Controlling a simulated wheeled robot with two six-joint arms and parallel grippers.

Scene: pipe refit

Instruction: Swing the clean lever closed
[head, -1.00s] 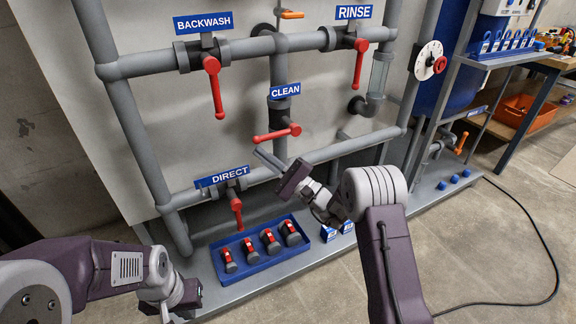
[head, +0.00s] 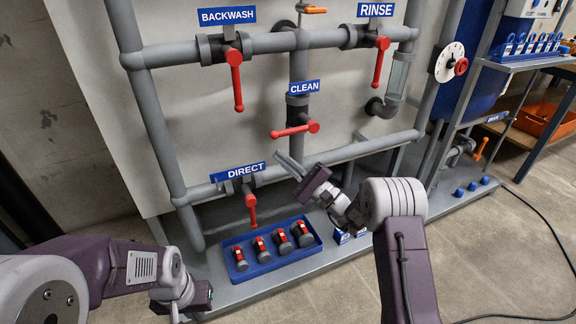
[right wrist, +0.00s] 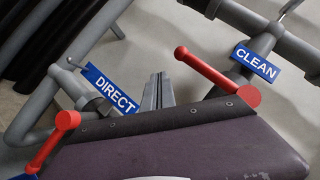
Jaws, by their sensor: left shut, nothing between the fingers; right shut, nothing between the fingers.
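The CLEAN lever (head: 292,131) is red, on the upright pipe under the blue CLEAN sign (head: 305,87). It points left from its red hub, nearly level and crosswise to that pipe. It also shows in the right wrist view (right wrist: 212,73), beyond the fingers. My right gripper (head: 284,160) is shut and empty, a little below the lever and apart from it in the head view. Its fingers show together in the right wrist view (right wrist: 158,90), left of the lever. My left gripper (head: 178,313) is shut and empty, low at the left, far from the lever.
The red BACKWASH (head: 237,80), RINSE (head: 380,62) and DIRECT (head: 251,208) levers hang down nearby. A blue tray (head: 238,275) with several red-handled parts stands on the base below. A grey pipe (head: 365,148) runs behind my right gripper.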

